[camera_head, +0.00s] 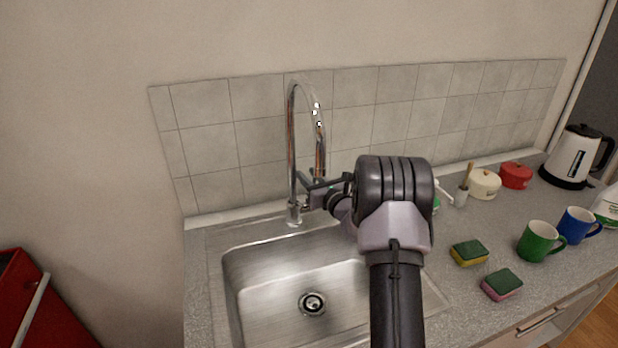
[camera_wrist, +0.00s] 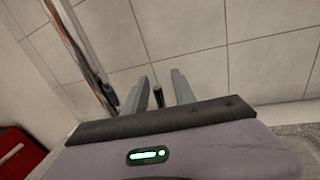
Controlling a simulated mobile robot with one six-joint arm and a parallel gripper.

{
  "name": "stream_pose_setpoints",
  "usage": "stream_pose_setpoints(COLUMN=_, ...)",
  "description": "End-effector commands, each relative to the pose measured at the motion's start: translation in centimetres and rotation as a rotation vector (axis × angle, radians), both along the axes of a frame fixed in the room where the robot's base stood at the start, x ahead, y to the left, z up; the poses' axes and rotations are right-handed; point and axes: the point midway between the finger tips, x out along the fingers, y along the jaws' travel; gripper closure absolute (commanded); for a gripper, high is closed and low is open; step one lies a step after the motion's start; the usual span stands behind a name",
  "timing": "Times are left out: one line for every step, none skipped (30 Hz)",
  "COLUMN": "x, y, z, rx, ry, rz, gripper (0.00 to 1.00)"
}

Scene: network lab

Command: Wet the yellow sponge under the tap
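The yellow sponge (camera_head: 467,258), with a dark green top, lies on the counter right of the sink. The chrome tap (camera_head: 292,150) stands behind the sink, with a tall curved spout; part of it also shows at the left of the wrist view (camera_wrist: 72,38). My gripper (camera_head: 314,188) is beside the lower part of the tap, near its lever. In the wrist view my gripper (camera_wrist: 160,90) has its fingers apart. A small dark piece shows between them; I cannot tell if it is the lever or touches them. No sponge is in my gripper. No water shows.
The steel sink basin (camera_head: 265,290) is empty. A pink-and-green sponge (camera_head: 502,285), a green mug (camera_head: 538,243) and a blue mug (camera_head: 575,226) stand or lie on the right counter. Pots (camera_head: 484,184) and a kettle (camera_head: 574,158) are farther back. A tiled wall (camera_head: 390,105) is close behind.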

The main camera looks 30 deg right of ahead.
Motion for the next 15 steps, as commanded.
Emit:
stream_pose_setpoints(x=-0.01, y=0.00, z=0.01, rx=0.000, ry=0.000, rz=0.000, gripper=0.68)
stream_pose_setpoints(x=-0.02, y=0.00, z=0.02, rx=0.000, ry=0.000, rz=0.000, gripper=0.68)
stream_pose_setpoints(x=-0.03, y=-0.01, z=0.02, rx=0.000, ry=0.000, rz=0.000, gripper=0.68)
stream_pose_setpoints(x=-0.03, y=-0.01, z=0.02, rx=0.000, ry=0.000, rz=0.000, gripper=0.72)
stream_pose_setpoints(x=-0.04, y=-0.01, z=0.02, rx=0.000, ry=0.000, rz=0.000, gripper=0.78)
stream_pose_setpoints(x=-0.04, y=-0.01, z=0.02, rx=0.000, ry=0.000, rz=0.000, gripper=0.86)
stream_pose_setpoints(x=-0.05, y=-0.01, z=0.02, rx=0.000, ry=0.000, rz=0.000, gripper=0.91)
stream_pose_setpoints(x=-0.05, y=-0.01, z=0.03, rx=0.000, ry=0.000, rz=0.000, gripper=0.97)
stream_pose_setpoints(x=-0.05, y=-0.01, z=0.02, rx=0.000, ry=0.000, rz=0.000, gripper=1.00)
stream_pose_setpoints(x=-0.05, y=-0.01, z=0.03, rx=0.000, ry=0.000, rz=0.000, gripper=1.00)
stream_pose_setpoints(x=-0.06, y=-0.01, z=0.03, rx=0.000, ry=0.000, rz=0.000, gripper=1.00)
stream_pose_setpoints(x=-0.06, y=-0.02, z=0.03, rx=0.000, ry=0.000, rz=0.000, gripper=1.00)
stream_pose_setpoints(x=-0.06, y=-0.02, z=0.03, rx=0.000, ry=0.000, rz=0.000, gripper=1.00)
stream_pose_setpoints(x=-0.06, y=-0.02, z=0.03, rx=0.000, ry=0.000, rz=0.000, gripper=1.00)
stream_pose_setpoints(x=-0.06, y=-0.02, z=0.02, rx=0.000, ry=0.000, rz=0.000, gripper=1.00)
